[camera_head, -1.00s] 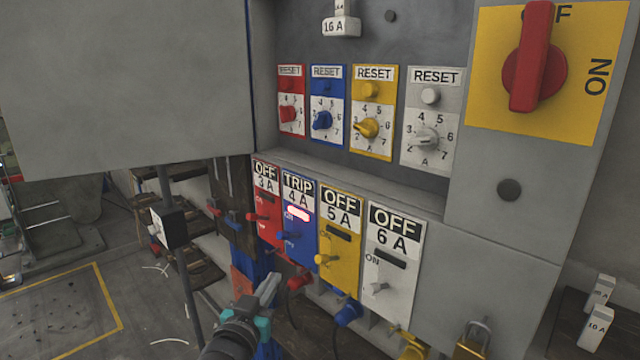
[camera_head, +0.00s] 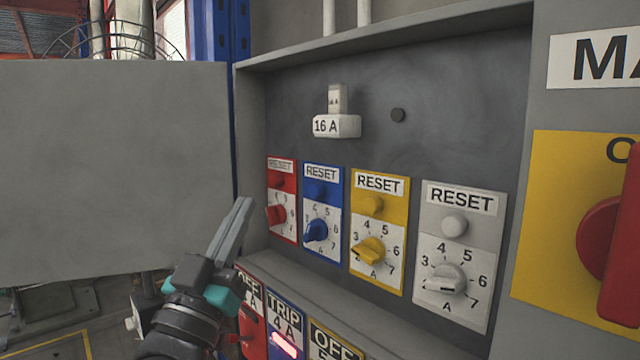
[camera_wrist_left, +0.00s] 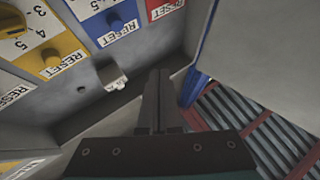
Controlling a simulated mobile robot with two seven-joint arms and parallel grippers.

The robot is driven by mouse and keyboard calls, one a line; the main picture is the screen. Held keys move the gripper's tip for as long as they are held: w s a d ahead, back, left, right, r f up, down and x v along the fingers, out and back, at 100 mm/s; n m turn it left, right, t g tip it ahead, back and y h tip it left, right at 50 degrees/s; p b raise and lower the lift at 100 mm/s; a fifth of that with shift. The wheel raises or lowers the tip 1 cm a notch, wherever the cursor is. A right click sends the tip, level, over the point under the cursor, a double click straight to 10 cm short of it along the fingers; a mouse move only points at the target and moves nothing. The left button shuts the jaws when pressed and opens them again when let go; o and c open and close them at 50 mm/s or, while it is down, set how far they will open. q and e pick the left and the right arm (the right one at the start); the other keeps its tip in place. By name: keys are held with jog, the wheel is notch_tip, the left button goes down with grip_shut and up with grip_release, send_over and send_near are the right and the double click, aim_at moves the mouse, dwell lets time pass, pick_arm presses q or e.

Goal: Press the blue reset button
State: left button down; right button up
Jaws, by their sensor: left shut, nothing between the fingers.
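The blue reset panel (camera_head: 322,217) is second from the left in the upper row of the cabinet. Its blue reset button (camera_head: 318,189) sits under the RESET label, above a blue dial (camera_head: 316,230). My left gripper (camera_head: 240,210) is shut and empty, pointing up in front of the cabinet's left side. It is left of the red panel and apart from the blue button. In the left wrist view, the shut fingers (camera_wrist_left: 157,100) point toward the cabinet, and the upside-down blue panel (camera_wrist_left: 110,22) shows at the top. My right gripper is not in view.
Red (camera_head: 282,200), yellow (camera_head: 378,232) and white (camera_head: 458,252) reset panels flank the blue one. An open grey door (camera_head: 110,170) stands at left. A ledge (camera_head: 340,290) runs below, with a lit TRIP breaker (camera_head: 285,344) under it. A 16 A block (camera_head: 337,125) sits above.

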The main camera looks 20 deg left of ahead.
aim_at(316, 191)
pick_arm(q)
jog(key=w+d, duration=0.3)
jog(key=w, duration=0.5)
jog(key=shift+d, duration=0.25)
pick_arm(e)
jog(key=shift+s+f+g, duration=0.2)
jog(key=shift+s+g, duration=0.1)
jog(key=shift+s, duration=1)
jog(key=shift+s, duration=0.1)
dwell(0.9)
pick_arm(q)
jog(key=shift+w+d, duration=0.15)
jog(key=shift+w, duration=0.2)
jog(key=shift+w+d, duration=0.2)
jog(key=shift+w, duration=0.3)
dwell(0.7)
jog(key=shift+s, duration=0.1)
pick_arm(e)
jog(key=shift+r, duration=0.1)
pick_arm(q)
jog(key=shift+s+a, duration=0.4)
jog(key=shift+s, duration=0.4)
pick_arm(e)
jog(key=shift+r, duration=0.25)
